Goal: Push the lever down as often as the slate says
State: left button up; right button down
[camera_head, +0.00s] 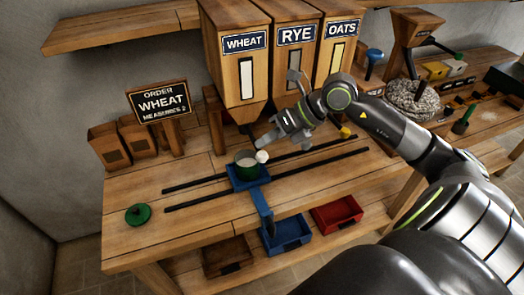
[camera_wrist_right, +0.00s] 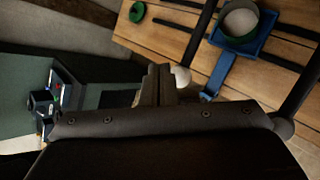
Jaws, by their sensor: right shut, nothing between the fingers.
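The slate (camera_head: 160,102) reads ORDER, WHEAT, MEASURES and a small figure that looks like 2. The WHEAT hopper (camera_head: 235,85) stands left of RYE and OATS. A white ball knob (camera_head: 262,156), apparently the wheat lever's end, shows below its spout; the lever's rod is mostly hidden. The knob also shows in the right wrist view (camera_wrist_right: 182,76). My right gripper (camera_head: 262,143) is shut and empty, its tips close to the knob; contact cannot be told. A green cup (camera_head: 246,168) stands on a blue carriage (camera_head: 248,185) below the spout. My left gripper is out of view.
Two dark rails (camera_head: 215,203) cross the bench. A green lid (camera_head: 138,214) lies at the left. Blue (camera_head: 288,236) and red (camera_head: 337,214) trays sit on the lower shelf. A yellow knob (camera_head: 345,132) shows beside my right arm.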

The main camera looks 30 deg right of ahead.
aim_at(267, 154)
jog(key=shift+f, duration=0.1)
dwell(0.8)
jog(key=shift+f+b, duration=0.35)
jog(key=shift+b, duration=0.25)
jog(key=shift+f+b, duration=2.55)
dwell(1.9)
jog(key=shift+r, duration=0.15)
dwell(0.4)
jog(key=shift+r+p, duration=1.95)
jog(key=shift+r, duration=0.9)
